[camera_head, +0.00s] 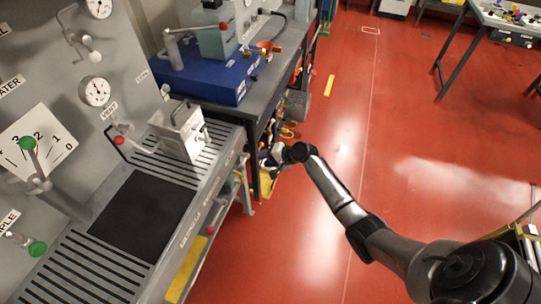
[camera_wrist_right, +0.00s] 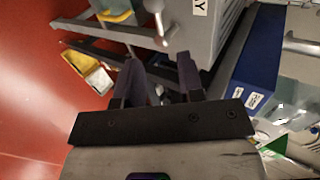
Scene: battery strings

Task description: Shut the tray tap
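The slatted drip tray (camera_head: 72,272) runs along the front of the grey panel in the head view. In the right wrist view, a pale knob and stem (camera_wrist_right: 160,28), which look like part of the tray tap, stand beside a grey face with a label ending in Y. My right gripper (camera_head: 266,158) is beyond the tray's far end, out over its right side. Its two dark fingers (camera_wrist_right: 158,72) are apart, with no held thing visible between them. The knob lies just beyond the fingertips; I cannot tell whether they touch. The tap's setting is unclear. My left gripper is out of view.
A grey bench (camera_head: 262,88) with a blue box (camera_head: 215,75) stands past the tray. A yellow container (camera_head: 267,183) is low near my right gripper and also shows in the wrist view (camera_wrist_right: 84,66). The red floor to the right is mostly clear.

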